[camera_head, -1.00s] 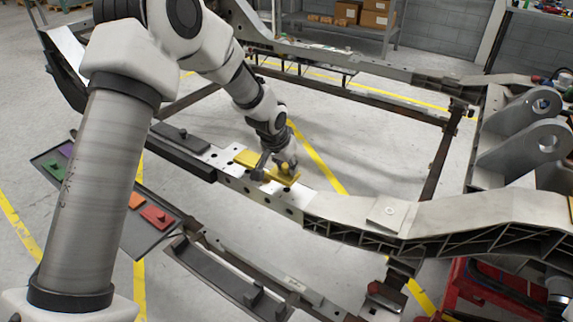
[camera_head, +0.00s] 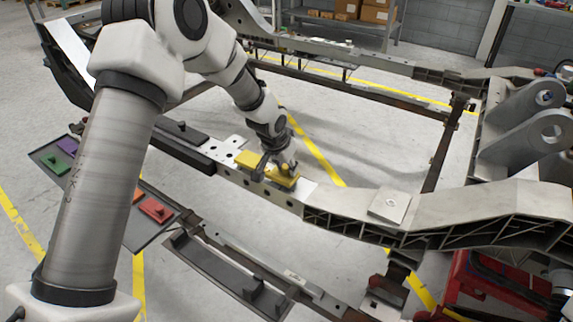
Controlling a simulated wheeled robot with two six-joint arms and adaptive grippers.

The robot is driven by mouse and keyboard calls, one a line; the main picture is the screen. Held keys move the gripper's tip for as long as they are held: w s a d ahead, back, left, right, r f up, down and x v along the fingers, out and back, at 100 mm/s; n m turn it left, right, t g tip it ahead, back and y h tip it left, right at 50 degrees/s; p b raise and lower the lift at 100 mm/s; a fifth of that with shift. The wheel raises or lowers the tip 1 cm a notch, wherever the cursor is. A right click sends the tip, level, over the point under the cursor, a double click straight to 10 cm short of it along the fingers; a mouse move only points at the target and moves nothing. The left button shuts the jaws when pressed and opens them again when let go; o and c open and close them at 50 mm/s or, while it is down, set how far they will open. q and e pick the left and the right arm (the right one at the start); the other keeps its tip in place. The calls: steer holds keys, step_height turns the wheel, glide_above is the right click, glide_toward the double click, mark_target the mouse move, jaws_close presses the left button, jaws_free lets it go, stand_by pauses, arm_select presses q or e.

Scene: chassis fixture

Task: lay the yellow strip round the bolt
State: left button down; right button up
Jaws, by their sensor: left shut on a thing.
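The yellow strip (camera_head: 247,158) lies along the top of the pale chassis rail (camera_head: 308,192), close over or on its surface; I cannot tell if it touches. Its near right end (camera_head: 287,182) shows beyond the fingers, by the rail's front edge. My left gripper (camera_head: 274,168) is shut on the strip near its middle, pointing down. I cannot make out the bolt; the strip and fingers may hide it. My right gripper is not in view.
A black strip with a knob (camera_head: 183,130) lies further left on the rail. A dark tray (camera_head: 147,236) with coloured pieces stands below left. A square plate (camera_head: 389,207) sits on the rail to the right. A large two-eared bracket (camera_head: 522,140) rises at far right.

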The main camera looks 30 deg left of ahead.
arm_select(q)
steer(key=shift+f, duration=0.5)
steer(key=c, duration=0.8)
jaws_free()
steer(key=shift+r, duration=0.15)
step_height(320, 180, up, 9)
steer(key=p, duration=0.7)
steer(key=shift+p, duration=0.35)
